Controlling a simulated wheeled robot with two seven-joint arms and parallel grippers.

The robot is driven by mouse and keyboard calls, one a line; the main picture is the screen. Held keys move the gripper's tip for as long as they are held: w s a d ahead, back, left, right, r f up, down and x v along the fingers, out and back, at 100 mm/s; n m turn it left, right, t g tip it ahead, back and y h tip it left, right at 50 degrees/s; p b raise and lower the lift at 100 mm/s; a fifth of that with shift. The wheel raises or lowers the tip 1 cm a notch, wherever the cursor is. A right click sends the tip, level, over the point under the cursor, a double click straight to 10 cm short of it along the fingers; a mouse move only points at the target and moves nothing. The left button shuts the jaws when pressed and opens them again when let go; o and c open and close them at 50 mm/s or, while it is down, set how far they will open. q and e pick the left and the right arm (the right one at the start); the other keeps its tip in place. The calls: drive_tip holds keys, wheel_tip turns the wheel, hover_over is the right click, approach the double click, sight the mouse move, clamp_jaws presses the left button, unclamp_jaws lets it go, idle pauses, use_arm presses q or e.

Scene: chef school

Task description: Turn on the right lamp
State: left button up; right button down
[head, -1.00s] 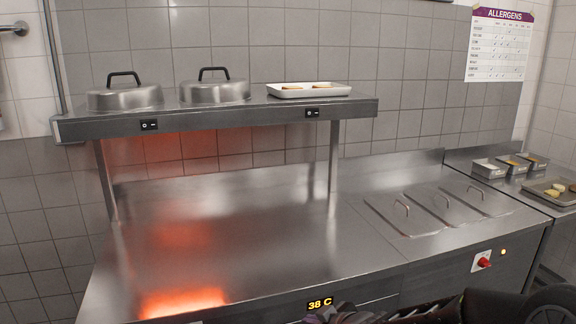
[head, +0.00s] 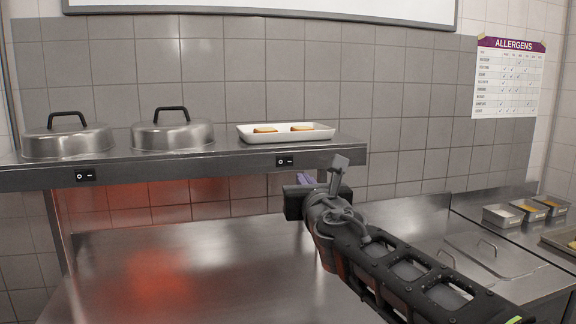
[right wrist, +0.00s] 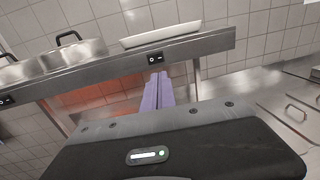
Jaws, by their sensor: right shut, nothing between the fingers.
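The right lamp's black rocker switch (head: 286,161) is on the front edge of the steel heat shelf (head: 225,170), below the white tray. It also shows in the right wrist view (right wrist: 155,58), just beyond the fingertips. My right gripper (head: 304,178) is shut and empty, its purple fingers together, close to the switch and slightly below and right of it in the head view. The fingers (right wrist: 158,78) point at the switch in the wrist view; I cannot tell whether they touch it. Red glow shows under the left part of the shelf, none under the right. My left gripper is out of view.
The left switch (head: 85,175) is on the same edge. Two domed lids (head: 172,135) and a white tray (head: 285,135) with toasted pieces stand on the shelf. The steel counter (head: 200,265) below is clear; small pans (head: 502,216) stand at the right.

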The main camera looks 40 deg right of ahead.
drive_tip(key=p, duration=0.3)
approach(291, 162)
drive_tip(key=x, duration=0.6)
drive_tip(key=shift+w, duration=0.15)
drive_tip(key=shift+w+d, duration=0.15)
drive_tip(key=shift+w, duration=0.1)
drive_tip(key=shift+w+d, duration=0.1)
idle(0.3)
